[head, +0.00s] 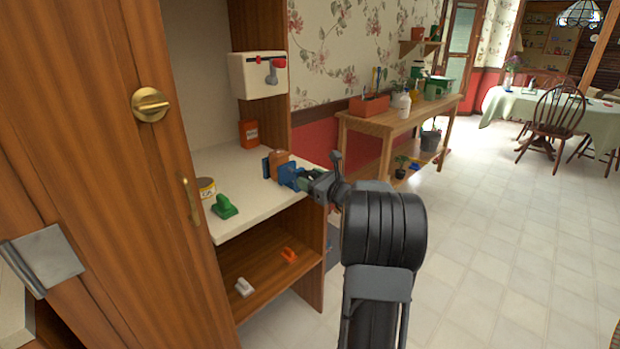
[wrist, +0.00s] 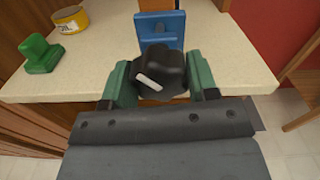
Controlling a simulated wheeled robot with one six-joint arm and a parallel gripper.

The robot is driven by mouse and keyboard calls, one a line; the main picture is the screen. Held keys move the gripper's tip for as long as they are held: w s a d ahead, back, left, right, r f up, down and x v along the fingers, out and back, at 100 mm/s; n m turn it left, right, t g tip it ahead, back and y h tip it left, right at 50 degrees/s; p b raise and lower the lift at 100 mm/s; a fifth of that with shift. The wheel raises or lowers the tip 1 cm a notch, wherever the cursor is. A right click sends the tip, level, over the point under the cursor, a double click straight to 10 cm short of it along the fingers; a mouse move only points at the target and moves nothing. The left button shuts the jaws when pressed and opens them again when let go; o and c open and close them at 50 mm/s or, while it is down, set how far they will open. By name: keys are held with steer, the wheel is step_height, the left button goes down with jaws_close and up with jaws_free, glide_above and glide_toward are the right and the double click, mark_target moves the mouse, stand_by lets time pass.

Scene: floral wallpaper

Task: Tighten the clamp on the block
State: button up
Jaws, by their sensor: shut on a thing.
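The blue clamp (head: 287,175) sits at the right front part of the cream countertop. A brown block (head: 279,160) stands between its blue jaws in the head view. In the wrist view the clamp's blue body (wrist: 160,30) shows behind a black knob (wrist: 160,70) with a white mark slanting down to the right. My gripper (head: 306,174) reaches the clamp from the right. Its green fingers (wrist: 160,85) lie on either side of the black knob and are shut on it. The block is mostly hidden in the wrist view.
A green object (head: 225,207) and a yellow-banded tin (head: 207,187) stand left on the countertop (head: 245,218). An orange container (head: 249,133) is at the back. A lower shelf (head: 262,285) holds small white and orange objects. The cabinet door (head: 110,200) is at left; open floor lies right.

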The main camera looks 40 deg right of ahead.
steer(key=shift+f, duration=0.1)
stand_by(0.3)
steer(key=o, duration=0.9)
steer(key=s, duration=0.4)
steer(key=s+d, duration=0.1)
steer(key=s, duration=0.4)
steer(key=s+d+p, duration=0.1)
steer(key=s, duration=0.3)
steer(key=shift+s+d, duration=0.2)
steer(key=shift+s, duration=0.15)
